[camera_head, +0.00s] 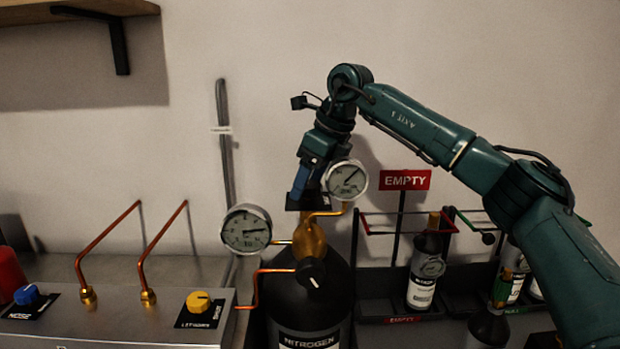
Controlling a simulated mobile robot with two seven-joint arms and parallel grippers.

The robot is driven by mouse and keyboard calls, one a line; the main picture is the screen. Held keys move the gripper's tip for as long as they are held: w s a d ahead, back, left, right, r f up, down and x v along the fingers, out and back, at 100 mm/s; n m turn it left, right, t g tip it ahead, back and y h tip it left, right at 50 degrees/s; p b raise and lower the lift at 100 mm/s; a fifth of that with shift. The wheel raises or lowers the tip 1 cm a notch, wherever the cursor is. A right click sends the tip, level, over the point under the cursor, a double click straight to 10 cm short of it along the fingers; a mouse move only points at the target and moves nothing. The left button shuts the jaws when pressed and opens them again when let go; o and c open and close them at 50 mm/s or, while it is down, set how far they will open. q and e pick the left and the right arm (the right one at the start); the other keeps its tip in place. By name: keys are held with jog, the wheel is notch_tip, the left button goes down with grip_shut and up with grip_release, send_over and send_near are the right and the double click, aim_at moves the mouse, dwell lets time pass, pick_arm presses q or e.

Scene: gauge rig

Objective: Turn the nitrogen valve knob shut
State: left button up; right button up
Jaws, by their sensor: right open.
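The black nitrogen cylinder (335,290) stands upright at the bottom centre, with a white "NITROGEN" label (309,340). A brass regulator body (310,240) sits on its top. A round black knob (310,272) with a small pale mark is on the front below the brass body. My right gripper (308,206) points down just above the brass body, apart from the black knob. It is open, and its dark jaws partly hide the top of the brass fitting. I cannot tell whether another knob is behind them. My left gripper is not in view.
Two round gauges, a left one (246,229) and a right one (346,180), flank the regulator. Copper pipes and a steel panel (130,320) with blue and yellow knobs are at left. A rack under a red "EMPTY" sign (405,180) holds small bottles (424,280) at right.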

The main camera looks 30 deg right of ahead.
jog(key=shift+c, duration=0.3)
jog(key=c, duration=0.9)
jog(key=shift+c, duration=0.2)
jog(key=m+h, duration=0.1)
jog(key=m, duration=0.3)
jog(key=shift+m+t+h, duration=0.4)
jog(key=m+h, duration=0.1)
jog(key=m, duration=0.3)
jog(key=shift+a+m+h, duration=0.2)
jog(key=shift+m+h, duration=0.1)
jog(key=shift+h, duration=0.1)
jog(key=m, duration=0.2)
jog(key=m+h, duration=0.1)
jog(key=m, duration=0.1)
jog(key=shift+r+h, duration=0.1)
jog(key=shift+h, duration=0.2)
jog(key=shift+m+g+h+p, duration=0.15)
jog(key=shift+m+g+h, duration=0.2)
jog(key=shift+m, duration=0.75)
jog(key=shift+m+g+h+p, duration=0.2)
jog(key=shift+m+g, duration=0.25)
jog(key=shift+m, duration=0.65)
